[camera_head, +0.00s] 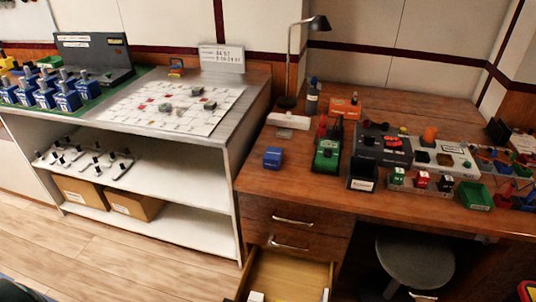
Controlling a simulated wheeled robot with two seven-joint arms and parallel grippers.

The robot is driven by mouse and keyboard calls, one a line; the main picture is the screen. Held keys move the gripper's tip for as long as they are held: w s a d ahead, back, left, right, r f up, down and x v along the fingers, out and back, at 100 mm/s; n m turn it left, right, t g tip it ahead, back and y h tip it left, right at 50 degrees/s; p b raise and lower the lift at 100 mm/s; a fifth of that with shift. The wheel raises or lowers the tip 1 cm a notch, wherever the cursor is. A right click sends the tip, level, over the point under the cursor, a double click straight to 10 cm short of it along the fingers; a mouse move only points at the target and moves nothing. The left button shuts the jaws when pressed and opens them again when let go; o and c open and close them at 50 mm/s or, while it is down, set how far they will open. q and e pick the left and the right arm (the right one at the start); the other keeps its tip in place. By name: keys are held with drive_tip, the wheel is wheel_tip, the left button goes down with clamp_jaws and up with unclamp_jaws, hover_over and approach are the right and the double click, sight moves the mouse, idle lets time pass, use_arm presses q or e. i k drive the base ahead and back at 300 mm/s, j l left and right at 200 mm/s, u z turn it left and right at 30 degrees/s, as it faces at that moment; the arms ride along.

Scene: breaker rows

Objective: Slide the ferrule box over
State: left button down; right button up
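No label that I can read marks the ferrule box, so I cannot tell for sure which box it is. A small blue box (272,157) sits alone near the left front of the brown wooden desk (262,183). An orange box (345,107) stands farther back on the desk, near the lamp. A small green open bin (475,195) is at the desk's right front. Neither of my grippers shows in the head view, and nothing is seen touching these boxes.
A desk lamp (287,101), a white block (289,120), a green device (326,156) and a black bin (362,176) crowd the desk. The drawer (290,272) below stands open. A dark round stool (415,262) is in front. A shelf unit (190,139) adjoins at left.

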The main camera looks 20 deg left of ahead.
sight(272, 157)
drive_tip(key=k+j+z, duration=0.25)
drive_tip(key=j, duration=0.2)
drive_tip(key=k+j+z, duration=0.1)
drive_tip(key=j+z, duration=0.15)
drive_tip(key=j, duration=0.2)
drive_tip(key=k+j+z, duration=0.25)
drive_tip(key=j, duration=0.15)
drive_tip(key=j+z, duration=0.25)
drive_tip(key=j, duration=0.25)
drive_tip(key=j+z, duration=0.25)
drive_tip(key=j, duration=0.25)
drive_tip(key=k+j+z, duration=0.1)
drive_tip(key=j+z, duration=0.15)
drive_tip(key=j, duration=0.25)
drive_tip(key=k+j+z, duration=0.1)
drive_tip(key=j+z, duration=0.2)
drive_tip(key=j, duration=0.15)
drive_tip(key=j+z, duration=0.25)
drive_tip(key=j, duration=1.05)
drive_tip(key=k, duration=0.05)
